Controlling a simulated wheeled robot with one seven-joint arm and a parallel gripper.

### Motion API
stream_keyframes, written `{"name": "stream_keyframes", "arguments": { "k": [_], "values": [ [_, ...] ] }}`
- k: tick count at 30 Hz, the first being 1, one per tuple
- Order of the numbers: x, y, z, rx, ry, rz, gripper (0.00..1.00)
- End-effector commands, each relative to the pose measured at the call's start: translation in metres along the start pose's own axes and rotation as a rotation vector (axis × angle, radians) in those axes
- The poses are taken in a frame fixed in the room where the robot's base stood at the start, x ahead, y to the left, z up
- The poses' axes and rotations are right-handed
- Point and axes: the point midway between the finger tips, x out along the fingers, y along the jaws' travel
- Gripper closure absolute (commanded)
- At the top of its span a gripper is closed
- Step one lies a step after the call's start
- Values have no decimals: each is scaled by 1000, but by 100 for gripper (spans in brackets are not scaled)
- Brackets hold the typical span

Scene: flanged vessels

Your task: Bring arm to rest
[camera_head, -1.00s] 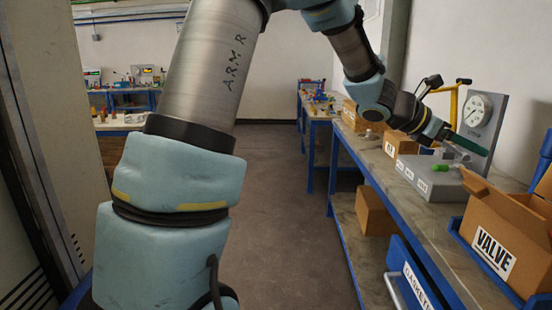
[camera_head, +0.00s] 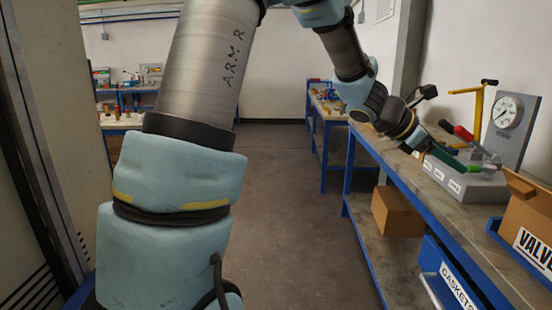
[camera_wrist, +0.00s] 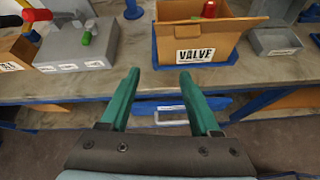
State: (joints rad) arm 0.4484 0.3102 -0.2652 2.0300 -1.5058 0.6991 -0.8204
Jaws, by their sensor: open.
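My gripper (camera_head: 462,160) is at the end of my bent arm, over the right-hand workbench (camera_head: 400,160). In the wrist view its two green fingers stand apart, with nothing between the fingertips (camera_wrist: 160,76). The fingers point toward the bench edge and a cardboard box marked VALVE (camera_wrist: 195,42), which lies beyond them. In the head view the fingers overlap the grey block (camera_head: 465,182) on the bench; I cannot tell whether they touch it.
A red-handled fitting (camera_wrist: 38,14) and a green knob (camera_wrist: 87,38) are by the grey block. A gauge (camera_head: 507,112) stands behind it. A grey tray (camera_wrist: 275,41) is right of the box. A carton (camera_head: 397,212) sits below the bench. The middle floor is clear.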

Motion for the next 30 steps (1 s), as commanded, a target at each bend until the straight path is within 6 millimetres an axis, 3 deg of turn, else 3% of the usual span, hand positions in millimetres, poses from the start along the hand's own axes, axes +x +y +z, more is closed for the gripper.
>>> {"name": "stream_keyframes", "arguments": {
  "k": [5, 11, 14, 18, 21, 25, 30],
  "values": [
    [-23, -4, -40, 137, 111, -12, 37],
    [-65, -13, -103, 361, 288, -64, 37],
    [-100, -22, -147, 518, 408, -123, 37],
    [-168, -46, -218, 794, 600, -279, 37],
    [-217, -67, -260, 989, 705, -428, 37],
    [-266, -93, -297, 1191, 780, -612, 37],
    [-300, -113, -319, 1341, 806, -765, 37]
  ]
}}
